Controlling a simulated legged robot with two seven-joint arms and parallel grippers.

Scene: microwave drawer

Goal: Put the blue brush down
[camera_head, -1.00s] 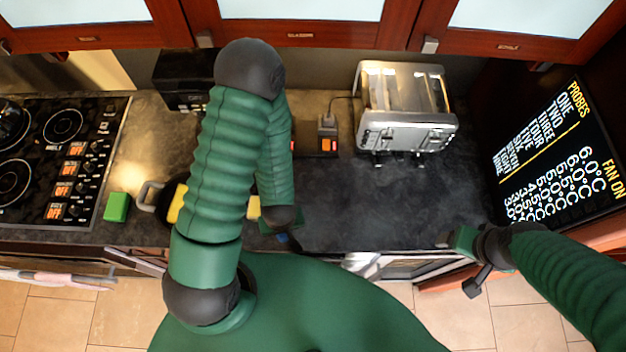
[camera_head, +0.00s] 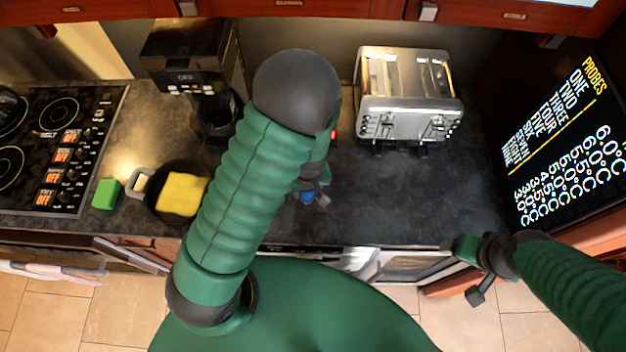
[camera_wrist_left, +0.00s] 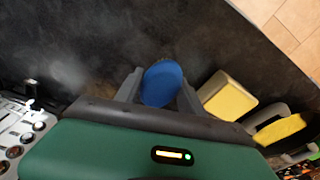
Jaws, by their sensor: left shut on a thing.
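The blue brush (camera_head: 307,197) shows as a small blue piece beside my left gripper (camera_head: 320,193), over the dark counter right of my forearm. In the left wrist view the brush (camera_wrist_left: 162,83) looks like a blue oval between the two grey fingers of my left gripper (camera_wrist_left: 160,90), which is shut on it. The dark counter (camera_wrist_left: 80,40) lies beyond it. I cannot tell how high the brush is above the counter.
A toaster (camera_head: 408,98) stands at the back, with bare counter (camera_head: 400,195) before it. A pan (camera_head: 155,203) holding a yellow sponge (camera_head: 182,194), a green block (camera_head: 106,194) and a stove (camera_head: 50,150) are left. Another yellow block (camera_wrist_left: 228,97) lies near the brush in the wrist view.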

